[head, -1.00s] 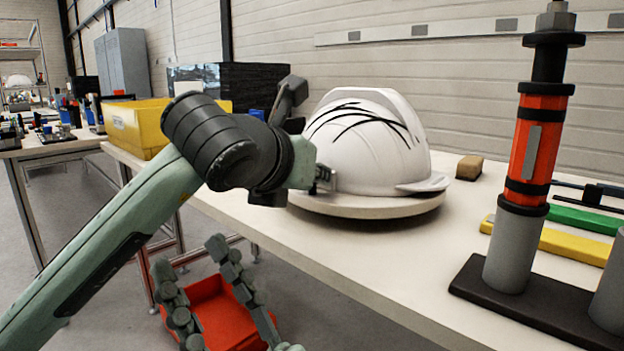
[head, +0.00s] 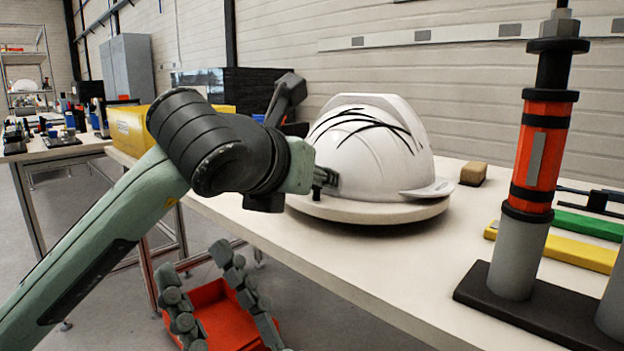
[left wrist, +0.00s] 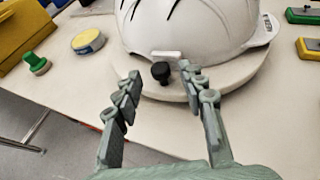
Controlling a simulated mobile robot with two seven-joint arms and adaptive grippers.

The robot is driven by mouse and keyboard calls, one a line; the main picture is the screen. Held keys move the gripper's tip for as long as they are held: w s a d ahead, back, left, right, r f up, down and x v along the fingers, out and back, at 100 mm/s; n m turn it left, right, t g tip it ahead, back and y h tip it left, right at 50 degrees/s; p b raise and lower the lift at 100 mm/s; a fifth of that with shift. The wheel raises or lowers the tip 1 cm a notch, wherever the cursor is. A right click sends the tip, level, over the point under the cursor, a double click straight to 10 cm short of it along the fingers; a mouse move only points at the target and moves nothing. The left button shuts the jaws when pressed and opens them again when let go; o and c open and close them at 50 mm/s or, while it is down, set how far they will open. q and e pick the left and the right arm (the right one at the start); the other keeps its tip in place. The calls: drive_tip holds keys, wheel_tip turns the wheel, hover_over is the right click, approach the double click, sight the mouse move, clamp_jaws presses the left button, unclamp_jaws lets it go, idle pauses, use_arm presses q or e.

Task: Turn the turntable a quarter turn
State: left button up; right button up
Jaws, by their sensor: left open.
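The turntable (head: 400,211) is a round pale disc on the table, and a white helmet shell (head: 365,150) with black stripes sits on it. In the left wrist view a black knob (left wrist: 160,72) stands at the near rim of the turntable (left wrist: 235,88), in front of the helmet shell (left wrist: 190,30). My left gripper (left wrist: 160,84) is open, with a finger on either side of the knob; I cannot tell if they touch it. In the head view the left gripper's fingers are small and partly hidden by its wrist. My right gripper (head: 190,262) is open and empty, low beside the table.
A red bin (head: 225,318) is on the floor behind my right gripper. A yellow bin (head: 130,128) stands at the table's left end. An orange and grey post on a black base (head: 540,305), yellow and green bars and a brown block (head: 473,173) occupy the right.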

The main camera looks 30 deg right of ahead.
use_arm(q)
drive_tip(key=v, duration=1)
drive_tip(key=shift+s, duration=0.1)
